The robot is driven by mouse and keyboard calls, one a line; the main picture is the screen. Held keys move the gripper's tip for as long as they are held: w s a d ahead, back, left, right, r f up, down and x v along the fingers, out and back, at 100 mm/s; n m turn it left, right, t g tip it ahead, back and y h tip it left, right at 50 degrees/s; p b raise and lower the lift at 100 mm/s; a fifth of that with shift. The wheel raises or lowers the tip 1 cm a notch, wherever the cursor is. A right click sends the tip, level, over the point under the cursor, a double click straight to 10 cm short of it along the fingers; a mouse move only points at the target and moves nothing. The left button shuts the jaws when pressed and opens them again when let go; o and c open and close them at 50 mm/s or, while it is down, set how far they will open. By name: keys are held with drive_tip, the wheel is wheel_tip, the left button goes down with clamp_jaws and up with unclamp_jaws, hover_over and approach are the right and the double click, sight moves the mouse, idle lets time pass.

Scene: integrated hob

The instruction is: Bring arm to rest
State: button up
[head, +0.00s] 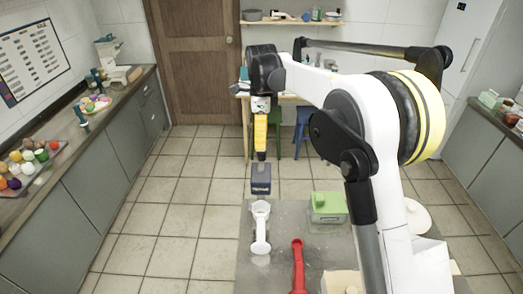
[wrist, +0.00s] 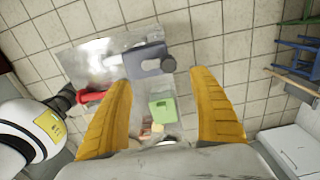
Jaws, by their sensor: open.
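My arm reaches out from the right in the head view, and my gripper (head: 261,155) hangs from it with its yellow fingers pointing down. In the wrist view my gripper (wrist: 160,78) has its two yellow fingers wide apart with nothing held between them. A dark blue block (head: 261,180) shows just below the fingertips in the head view. I cannot tell its height from there. A blue-grey object (wrist: 140,60) lies beyond the fingertips in the wrist view.
A grey worktop (head: 278,230) below holds a white long-handled item (head: 261,228), a red utensil (head: 298,265) and a green box (head: 328,206). Counters (head: 75,130) run along the left wall. A green stool (head: 273,138) and a blue stool (head: 302,124) stand by the back. The tiled floor (head: 180,200) is clear.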

drive_tip(key=shift+r, duration=1.1)
drive_tip(key=s+d+r+n+t+b, duration=0.2)
drive_tip(key=s+d+n, duration=0.35)
drive_tip(key=s, duration=0.35)
drive_tip(key=s+d+r+n+t+b, duration=0.2)
drive_tip(key=s+d+r+n+b, duration=0.15)
drive_tip(key=s+d, duration=0.35)
drive_tip(key=s+d+f+n+t+b, duration=0.1)
drive_tip(key=s+d+f+n, duration=0.1)
drive_tip(key=s+f+n, duration=0.3)
drive_tip(key=s+d+f+n+t+b, duration=0.1)
drive_tip(key=s+f, duration=0.5)
drive_tip(key=s, duration=0.6)
drive_tip(key=d+n+t, duration=0.1)
drive_tip(key=d+n, duration=0.1)
drive_tip(key=n, duration=0.1)
drive_tip(key=shift+s+d+f+n, duration=0.2)
drive_tip(key=shift+s+f+n, duration=0.15)
drive_tip(key=shift+s+n, duration=0.05)
drive_tip(key=shift+d, duration=0.1)
